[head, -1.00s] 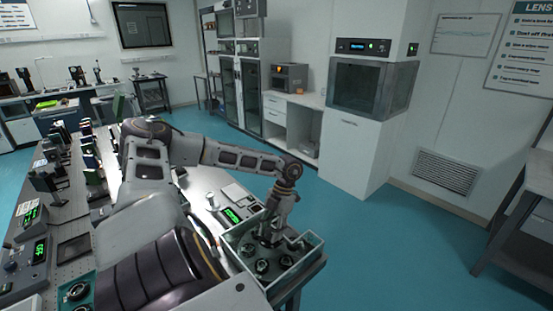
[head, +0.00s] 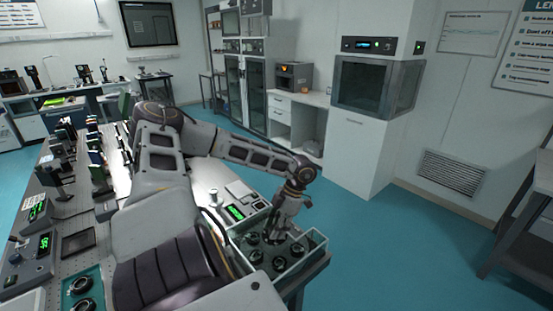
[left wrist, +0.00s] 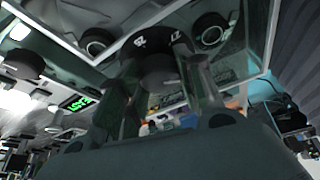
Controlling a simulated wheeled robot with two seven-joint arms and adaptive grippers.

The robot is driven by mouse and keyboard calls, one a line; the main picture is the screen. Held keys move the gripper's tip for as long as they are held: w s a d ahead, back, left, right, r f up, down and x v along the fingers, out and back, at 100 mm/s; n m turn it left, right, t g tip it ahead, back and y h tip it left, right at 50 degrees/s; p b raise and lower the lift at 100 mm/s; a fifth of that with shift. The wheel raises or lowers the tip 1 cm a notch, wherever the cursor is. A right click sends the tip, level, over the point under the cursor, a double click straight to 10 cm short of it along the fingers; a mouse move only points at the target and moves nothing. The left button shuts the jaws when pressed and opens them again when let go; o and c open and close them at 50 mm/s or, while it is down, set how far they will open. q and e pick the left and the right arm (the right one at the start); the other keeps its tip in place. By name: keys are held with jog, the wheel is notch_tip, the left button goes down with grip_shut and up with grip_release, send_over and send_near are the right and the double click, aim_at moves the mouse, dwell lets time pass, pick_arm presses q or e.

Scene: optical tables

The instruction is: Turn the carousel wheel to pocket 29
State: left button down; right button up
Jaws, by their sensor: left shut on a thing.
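My left gripper (head: 274,238) reaches down into a glass-walled tray (head: 313,258) at the table's near right corner. In the left wrist view its two fingers (left wrist: 158,95) are shut on a dark round piece (left wrist: 160,68) between them. White number-like marks show on the dark surface just beyond the fingertips, too small to read surely. Several dark round pieces (head: 254,254) stand in the tray around the gripper. I cannot make out a carousel wheel or a pocket 29 for certain. My right gripper is not in view.
A device with a green display (head: 235,212) stands left of the tray. Optical mounts (head: 97,165) and another green-display box (head: 45,244) crowd the table's left part. Open blue floor (head: 400,260) lies right of the table.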

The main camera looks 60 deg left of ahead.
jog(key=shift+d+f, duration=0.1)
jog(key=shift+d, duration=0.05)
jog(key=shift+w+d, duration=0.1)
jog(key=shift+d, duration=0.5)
pick_arm(q)
jog(key=c, duration=1.2)
grip_release()
jog(key=shift+c, duration=0.2)
jog(key=shift+o, duration=1.5)
jog(key=shift+r, duration=0.1)
jog(key=v, duration=1.1)
jog(key=shift+w+r, duration=0.2)
jog(key=shift+r, duration=0.15)
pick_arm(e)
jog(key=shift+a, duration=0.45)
pick_arm(q)
jog(key=shift+d, duration=0.15)
